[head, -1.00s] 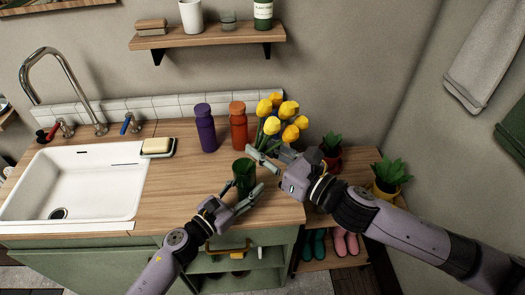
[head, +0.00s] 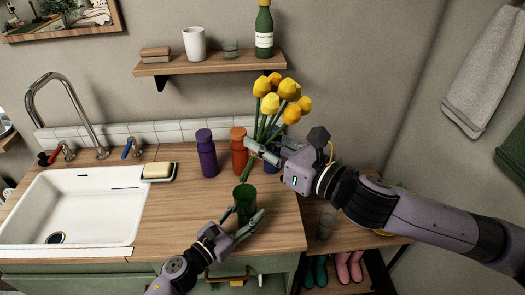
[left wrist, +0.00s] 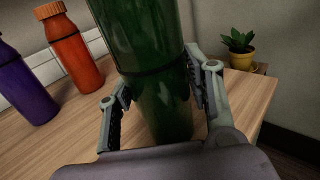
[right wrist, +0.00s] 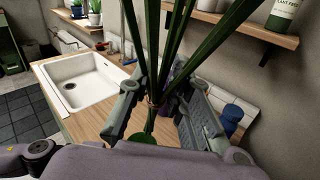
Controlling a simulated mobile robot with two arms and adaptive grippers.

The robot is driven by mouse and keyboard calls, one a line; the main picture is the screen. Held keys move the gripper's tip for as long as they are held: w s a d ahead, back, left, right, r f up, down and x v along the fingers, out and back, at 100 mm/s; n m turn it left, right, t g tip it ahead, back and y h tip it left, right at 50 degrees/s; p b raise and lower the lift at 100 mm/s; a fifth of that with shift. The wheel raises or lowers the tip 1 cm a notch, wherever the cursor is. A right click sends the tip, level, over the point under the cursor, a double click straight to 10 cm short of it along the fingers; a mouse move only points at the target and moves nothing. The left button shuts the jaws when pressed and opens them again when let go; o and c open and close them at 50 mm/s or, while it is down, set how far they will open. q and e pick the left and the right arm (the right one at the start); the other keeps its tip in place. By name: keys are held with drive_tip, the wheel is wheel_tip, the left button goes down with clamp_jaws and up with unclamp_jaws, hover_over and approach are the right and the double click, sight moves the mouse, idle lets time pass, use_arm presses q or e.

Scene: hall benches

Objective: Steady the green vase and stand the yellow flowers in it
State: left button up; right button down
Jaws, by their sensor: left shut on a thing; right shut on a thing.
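The green vase (head: 244,199) stands upright near the counter's front edge. My left gripper (head: 240,218) is shut around it; the left wrist view shows a finger on each side of the dark green glass (left wrist: 158,95). The yellow flowers (head: 283,98) are upright, held by their stems in my right gripper (head: 262,150), above the counter and behind and right of the vase. In the right wrist view the green stems (right wrist: 190,60) pass between the fingers, with a tie around them.
A purple bottle (head: 207,154) and an orange bottle (head: 239,152) stand at the back of the counter. A blue container (right wrist: 232,118) is partly hidden beside my right gripper. The white sink (head: 70,205) is at left. A shelf (head: 205,64) hangs above. Bare counter lies left of the vase.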

sight(245, 177)
drive_tip(key=w+a+r+h, duration=0.1)
drive_tip(key=w+a+r+g+h, duration=0.1)
drive_tip(key=w+r, duration=0.1)
drive_tip(key=shift+g, duration=0.3)
drive_tip(key=shift+n+g+h, duration=0.3)
drive_tip(key=shift+n+g, duration=0.2)
drive_tip(key=shift+g, duration=0.4)
drive_tip(key=shift+s+a+f, duration=0.15)
drive_tip(key=shift+a+f, duration=0.15)
drive_tip(key=shift+f, duration=2.05)
drive_tip(key=shift+s+a+f, duration=0.2)
drive_tip(key=shift+a+f, duration=0.1)
drive_tip(key=shift+f, duration=2.1)
drive_tip(key=shift+s+a+f, duration=0.15)
drive_tip(key=shift+a+f, duration=0.15)
drive_tip(key=shift+f, duration=2.05)
drive_tip(key=c, duration=1.4)
unclamp_jaws()
drive_tip(key=shift+d, duration=0.1)
